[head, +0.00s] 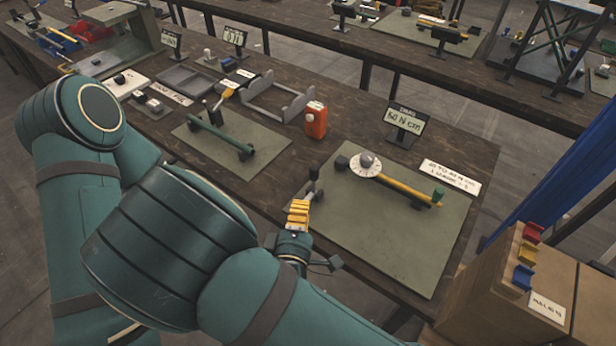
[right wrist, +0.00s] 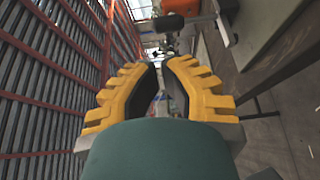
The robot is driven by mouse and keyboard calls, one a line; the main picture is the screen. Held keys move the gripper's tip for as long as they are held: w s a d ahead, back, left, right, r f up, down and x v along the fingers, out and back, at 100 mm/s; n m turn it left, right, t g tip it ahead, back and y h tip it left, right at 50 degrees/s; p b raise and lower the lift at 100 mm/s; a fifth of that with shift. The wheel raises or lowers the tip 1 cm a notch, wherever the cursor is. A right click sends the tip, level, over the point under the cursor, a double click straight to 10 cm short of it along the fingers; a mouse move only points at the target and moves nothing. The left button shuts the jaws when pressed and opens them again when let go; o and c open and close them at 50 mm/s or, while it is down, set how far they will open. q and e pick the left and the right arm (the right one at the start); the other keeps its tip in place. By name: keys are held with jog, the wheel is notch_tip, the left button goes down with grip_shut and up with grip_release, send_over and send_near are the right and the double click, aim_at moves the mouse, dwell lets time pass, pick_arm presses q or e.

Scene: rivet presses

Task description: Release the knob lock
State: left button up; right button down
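I cannot tell which part is the lock. My right gripper (head: 301,208), with yellow fingers, is over the mat's left edge, left of the dial and apart from it. In the right wrist view its fingers (right wrist: 163,65) stand apart with nothing between them. My left gripper is not in view.
An orange device (head: 316,120) and a grey cradle (head: 275,100) are farther left. A cardboard box (head: 515,285) with coloured clips is at the right. The mat's front is clear.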

aim_at(310, 171)
jog(key=w, duration=0.3)
jog(key=w+d, duration=0.1)
jog(key=w, duration=0.5)
jog(key=shift+w+d, duration=0.3)
